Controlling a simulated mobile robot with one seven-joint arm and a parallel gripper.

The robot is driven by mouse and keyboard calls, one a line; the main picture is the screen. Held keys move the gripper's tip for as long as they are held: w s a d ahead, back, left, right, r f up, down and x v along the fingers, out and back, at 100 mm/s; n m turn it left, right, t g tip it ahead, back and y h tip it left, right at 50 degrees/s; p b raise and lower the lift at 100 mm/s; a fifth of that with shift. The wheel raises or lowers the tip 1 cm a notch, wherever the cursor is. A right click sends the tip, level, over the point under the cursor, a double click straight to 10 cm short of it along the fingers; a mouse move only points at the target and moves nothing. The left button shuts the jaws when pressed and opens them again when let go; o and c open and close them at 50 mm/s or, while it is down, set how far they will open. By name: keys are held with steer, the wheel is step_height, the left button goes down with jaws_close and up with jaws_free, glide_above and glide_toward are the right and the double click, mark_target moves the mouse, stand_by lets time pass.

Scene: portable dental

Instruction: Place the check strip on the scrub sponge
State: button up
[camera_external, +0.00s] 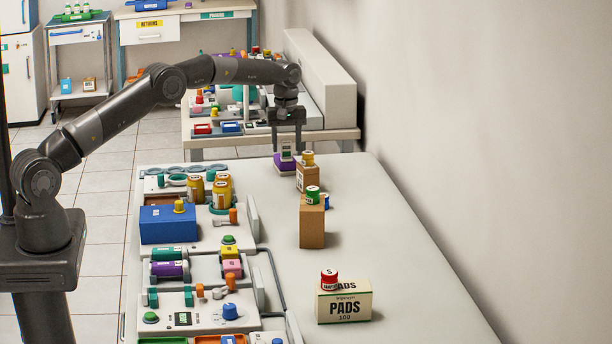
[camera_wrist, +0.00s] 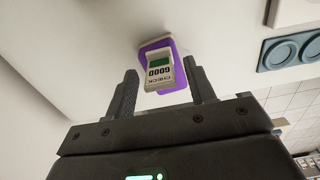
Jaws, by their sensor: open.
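The check strip (camera_wrist: 160,72) is a small pale piece with a green window and the words CHECK and GOOD. It is at the purple scrub sponge (camera_wrist: 183,82), which shows around its edges in the wrist view. In the external view the strip (camera_external: 286,149) appears to stand on top of the sponge (camera_external: 284,164), at the far end of the white counter. My gripper (camera_external: 286,151) points down over them. Its fingers (camera_wrist: 162,82) are open, one on each side of the strip, with visible gaps. Whether the strip's base fully touches the sponge is hard to tell.
A brown box with an orange-lidded jar (camera_external: 307,160) stands close to the right of the sponge. A taller brown box (camera_external: 312,222) and a PADS box (camera_external: 344,303) stand nearer. Crowded trays line the counter's left side. The counter's right side is clear.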

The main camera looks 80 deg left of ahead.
mark_target(287, 140)
step_height(287, 140, up, 9)
steer(key=shift+r, duration=0.65)
steer(key=s+d+r+m+t, duration=0.15)
steer(key=d+r+m, duration=0.25)
steer(key=d+r, duration=0.9)
steer(key=s+d+r+m+t, duration=0.1)
steer(key=s+d+r+m, duration=0.4)
steer(key=s+d+r, duration=0.55)
steer(key=s+d+f+m+t, duration=0.1)
steer(key=s+d+m, duration=0.1)
steer(key=s+d, duration=0.55)
steer(key=s+d+f+m+t, duration=0.1)
steer(key=s+d+f+m, duration=0.2)
steer(key=s, duration=0.8)
steer(key=s+d+f+m, duration=0.2)
steer(key=s+d+f, duration=0.1)
steer(key=s, duration=0.4)
steer(key=s+d+f+m+t, duration=0.1)
steer(key=s+d+f+m, duration=0.1)
steer(key=s+f, duration=0.3)
steer(key=shift+s+d, duration=0.55)
steer(key=shift+s, duration=0.45)
